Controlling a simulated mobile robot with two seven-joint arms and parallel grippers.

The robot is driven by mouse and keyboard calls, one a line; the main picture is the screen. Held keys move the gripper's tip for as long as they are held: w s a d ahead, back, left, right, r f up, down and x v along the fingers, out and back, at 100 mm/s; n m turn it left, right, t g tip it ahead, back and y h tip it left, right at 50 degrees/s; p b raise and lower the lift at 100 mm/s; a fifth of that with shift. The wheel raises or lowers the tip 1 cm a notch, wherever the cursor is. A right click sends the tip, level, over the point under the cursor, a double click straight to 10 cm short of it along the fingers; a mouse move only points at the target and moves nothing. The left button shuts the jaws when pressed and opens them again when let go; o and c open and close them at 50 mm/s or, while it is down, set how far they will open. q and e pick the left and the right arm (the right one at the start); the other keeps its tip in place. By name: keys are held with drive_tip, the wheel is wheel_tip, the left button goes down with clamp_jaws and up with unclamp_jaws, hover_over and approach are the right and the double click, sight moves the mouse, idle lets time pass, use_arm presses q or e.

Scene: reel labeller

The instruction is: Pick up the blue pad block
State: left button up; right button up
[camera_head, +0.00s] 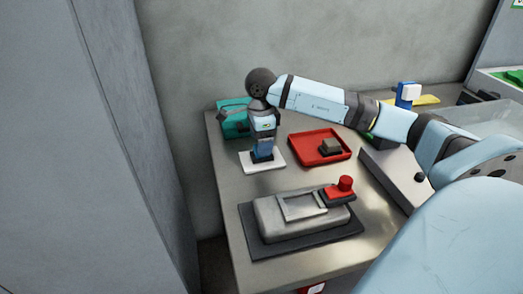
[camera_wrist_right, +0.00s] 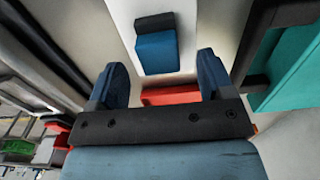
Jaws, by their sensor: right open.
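The blue pad block (camera_wrist_right: 156,52), with a dark strip at one end, shows in the right wrist view against a white plate (camera_wrist_right: 190,25). It is ahead of my right gripper (camera_wrist_right: 162,80), whose two dark blue fingers are apart, with the block in line with the gap. In the head view my right gripper (camera_head: 262,155) points down over the white plate (camera_head: 278,165) at the table's back left. There the gripper largely hides the block, and I cannot tell whether they touch. My left gripper is not in view.
A teal box (camera_head: 232,124) stands behind the gripper. A red tray (camera_head: 303,148) with a small grey-brown block (camera_head: 331,146) lies to its right. A grey device (camera_head: 275,220) with a red knob (camera_head: 345,184) sits on a dark mat in front. A wall is close behind the table.

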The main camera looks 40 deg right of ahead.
drive_tip(key=shift+f, duration=1.4)
drive_tip(key=c, duration=1)
drive_tip(key=shift+r, duration=0.15)
